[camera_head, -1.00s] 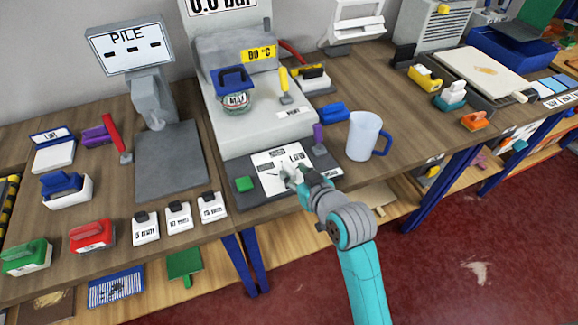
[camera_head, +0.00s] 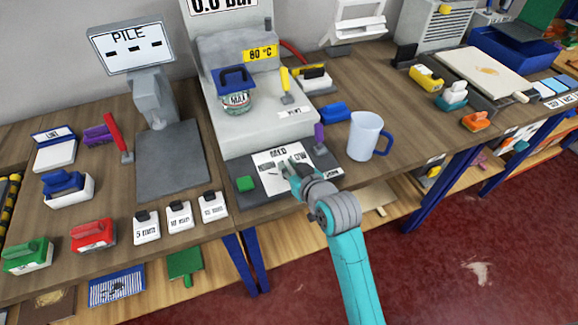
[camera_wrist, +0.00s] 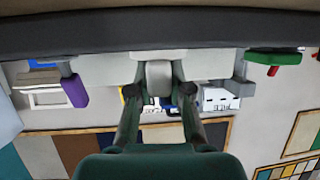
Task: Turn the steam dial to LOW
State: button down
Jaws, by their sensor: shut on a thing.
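The steam dial's panel is a white plate (camera_head: 268,158) on a dark base at the front of the press; MED and LOW lettering shows near its upper right edge. My gripper (camera_head: 288,172) reaches down over this plate from the front right and hides the dial in the head view. In the wrist view, my gripper (camera_wrist: 171,95) is shut on a light grey knob, the dial (camera_wrist: 158,72), between its two dark fingers. The dial's pointer direction cannot be made out.
A light blue mug (camera_head: 364,135) is close on the right.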

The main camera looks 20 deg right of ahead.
jog(key=shift+m+h, duration=0.3)
jog(key=m+h, duration=0.3)
jog(key=shift+a+h, duration=0.1)
jog(key=shift+h, duration=0.2)
jog(key=shift+d+m+g+h, duration=0.1)
jog(key=shift+m+g+h, duration=0.55)
jog(key=shift+m+h, duration=0.65)
jog(key=shift+d+m+g+h, duration=0.1)
jog(key=shift+m+g+h, duration=0.55)
jog(key=shift+m+h, duration=0.65)
jog(key=c, duration=1.1)
grip_release()
jog(key=shift+s, duration=0.15)
jog(key=v, duration=1.2)
jog(key=shift+a, duration=0.15)
